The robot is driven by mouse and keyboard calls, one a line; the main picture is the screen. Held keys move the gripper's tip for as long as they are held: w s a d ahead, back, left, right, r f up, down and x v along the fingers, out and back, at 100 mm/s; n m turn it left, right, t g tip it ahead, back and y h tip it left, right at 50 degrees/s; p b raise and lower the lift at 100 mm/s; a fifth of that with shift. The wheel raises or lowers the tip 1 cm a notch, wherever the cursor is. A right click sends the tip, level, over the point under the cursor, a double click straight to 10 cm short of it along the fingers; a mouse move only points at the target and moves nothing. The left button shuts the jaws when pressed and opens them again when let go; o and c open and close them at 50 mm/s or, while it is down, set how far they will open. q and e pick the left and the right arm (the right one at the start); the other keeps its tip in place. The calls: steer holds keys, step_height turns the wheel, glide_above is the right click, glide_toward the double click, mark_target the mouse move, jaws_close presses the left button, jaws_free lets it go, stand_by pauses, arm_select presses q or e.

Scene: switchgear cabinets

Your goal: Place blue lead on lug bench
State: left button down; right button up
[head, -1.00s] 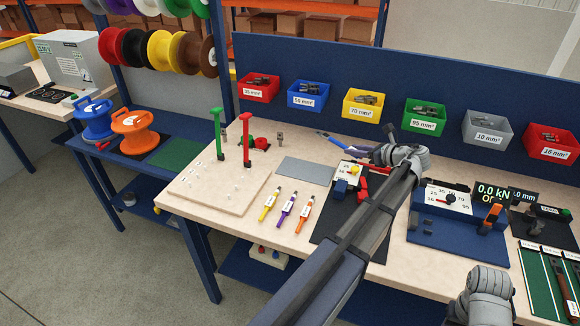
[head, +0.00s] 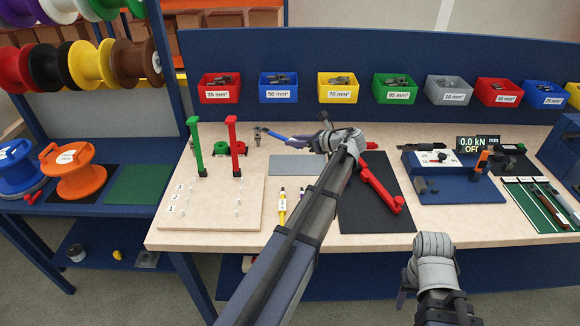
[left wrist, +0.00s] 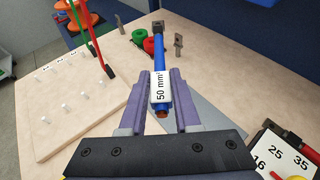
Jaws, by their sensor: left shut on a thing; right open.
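My left gripper (head: 303,141) is shut on the blue lead (head: 272,134), above the wooden bench top (head: 262,152). In the left wrist view the lead (left wrist: 158,60) lies between the fingers (left wrist: 160,100), its white label reading 50 mm². A dark piece is at its far end and a copper-coloured end is near me. The head view shows the lead pointing left, near the red and green rings (head: 222,148). My left forearm hides part of the bench. My right gripper (head: 405,285) is open and empty in front of the bench edge, partly hidden by its wrist.
A peg board (head: 210,212) with green and red posts stands at the bench's left. A grey mat (head: 290,165) lies near my left gripper. A red-handled tool (head: 380,188) lies on a black mat (head: 365,222). Labelled lug bins (head: 278,90) line the back panel.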

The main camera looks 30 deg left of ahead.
arm_select(q)
steer(key=d+f+m+t+h+b, duration=0.2)
steer(key=d+f+m+t, duration=0.1)
steer(key=m+t, duration=0.2)
steer(key=m+t+b, duration=0.1)
steer(key=t+b, duration=0.1)
steer(key=b, duration=0.5)
glide_above(307, 178)
step_height(307, 178, down, 6)
steer(key=shift+s+r, duration=0.1)
step_height(307, 178, down, 4)
steer(key=b, duration=0.3)
steer(key=shift+r, duration=0.1)
